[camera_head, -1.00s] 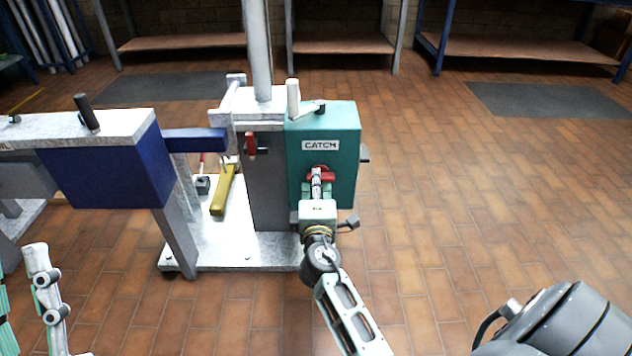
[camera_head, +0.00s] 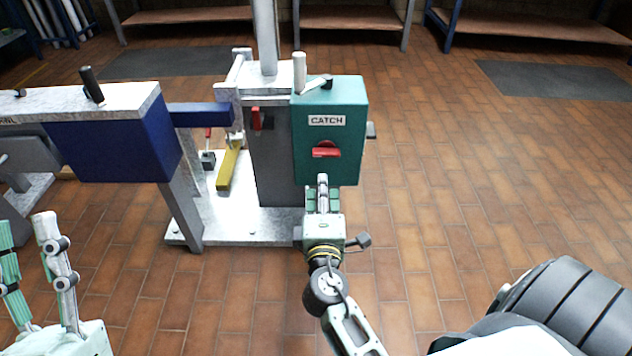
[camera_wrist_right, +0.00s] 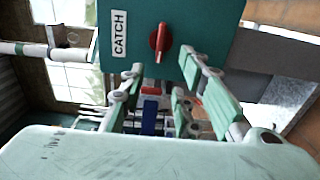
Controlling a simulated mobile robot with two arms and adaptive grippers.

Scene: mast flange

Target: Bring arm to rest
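My right gripper (camera_head: 322,184) is in front of the lower part of the teal box (camera_head: 345,105) labelled CATCH. Its fingers are apart with nothing between them; the right wrist view shows both fingers (camera_wrist_right: 164,66) spread below the red knob. The red knob (camera_head: 326,151) on the box face shows fully and lies horizontal in the head view. It also shows in the right wrist view (camera_wrist_right: 159,42), clear of the fingers. My left gripper (camera_head: 28,238) is at the lower left, its fingers apart and empty.
The box is mounted on a grey post on a white base plate (camera_head: 240,222). A blue block (camera_head: 115,150) on a beam stands left. A yellow bar (camera_head: 228,168) and a small red lever (camera_head: 255,118) are behind. Open tiled floor (camera_head: 460,190) lies to the right.

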